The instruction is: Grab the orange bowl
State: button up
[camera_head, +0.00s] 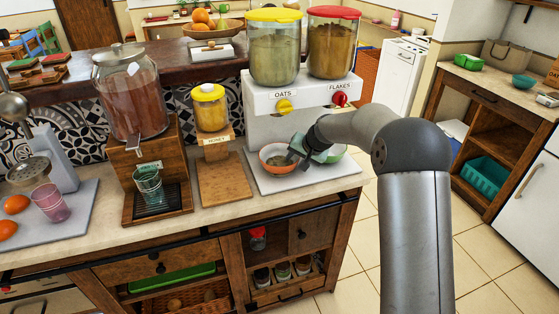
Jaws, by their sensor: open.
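The orange bowl (268,159) sits on a pale board on the counter, below the cereal dispenser, with some grey-brown content or shading inside. My gripper (291,158) is at the bowl's right rim, its dark fingers small in the picture. The jaws look open; whether a finger touches the rim or reaches inside cannot be told. A green bowl (331,154) stands just to the right, partly hidden behind my gripper and wrist.
The dispenser (262,119) with oats and flakes jars stands behind the bowls. A wooden honey stand (223,181) is close on the left, with a drink dispenser (128,97) further left. The counter's front edge is near. Open floor lies to the right.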

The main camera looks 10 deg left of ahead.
grip_shut()
jog(key=shift+r, duration=0.1)
